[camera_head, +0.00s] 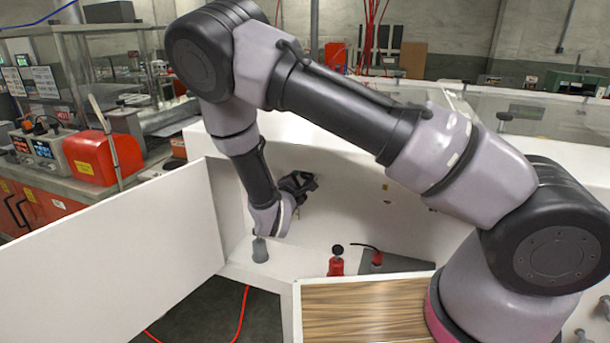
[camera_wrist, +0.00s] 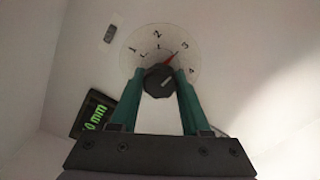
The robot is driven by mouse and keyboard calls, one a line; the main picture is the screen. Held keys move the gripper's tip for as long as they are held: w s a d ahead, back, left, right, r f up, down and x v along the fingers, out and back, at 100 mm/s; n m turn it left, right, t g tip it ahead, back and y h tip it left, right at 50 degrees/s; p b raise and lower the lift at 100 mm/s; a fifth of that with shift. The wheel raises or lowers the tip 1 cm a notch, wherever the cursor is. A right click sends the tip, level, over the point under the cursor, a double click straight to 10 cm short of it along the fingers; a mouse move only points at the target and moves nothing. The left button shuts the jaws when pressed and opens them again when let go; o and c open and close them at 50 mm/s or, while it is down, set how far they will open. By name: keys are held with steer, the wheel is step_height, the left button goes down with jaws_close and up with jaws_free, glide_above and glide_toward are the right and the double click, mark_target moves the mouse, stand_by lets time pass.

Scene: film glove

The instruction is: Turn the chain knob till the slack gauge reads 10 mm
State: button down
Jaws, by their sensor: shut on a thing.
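The black chain knob (camera_wrist: 158,82) sits on a pale round dial (camera_wrist: 128,58) on a white wall in the wrist view. The dial has numbers 1 to 4, and a red pointer (camera_wrist: 171,59) points close to the 3. My gripper (camera_wrist: 160,76) is shut on the knob, a green finger on each side. The slack gauge (camera_wrist: 93,114) is a dark display left of my fingers with green characters. I can read "0 mm"; I cannot tell whether a digit stands before it. In the head view my gripper (camera_head: 297,187) is at the white wall, and the knob cannot be made out.
A small grey plate (camera_wrist: 110,33) is on the wall by the dial. In the head view a grey peg (camera_head: 260,250) and a red thing with a black ball top (camera_head: 337,262) stand on the white ledge below my arm. A white panel (camera_head: 120,250) stands at left.

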stand_by(0.3)
steer(key=shift+c, duration=1.9)
jaws_free()
steer(key=v, duration=1.1)
steer(key=shift+f, duration=0.1)
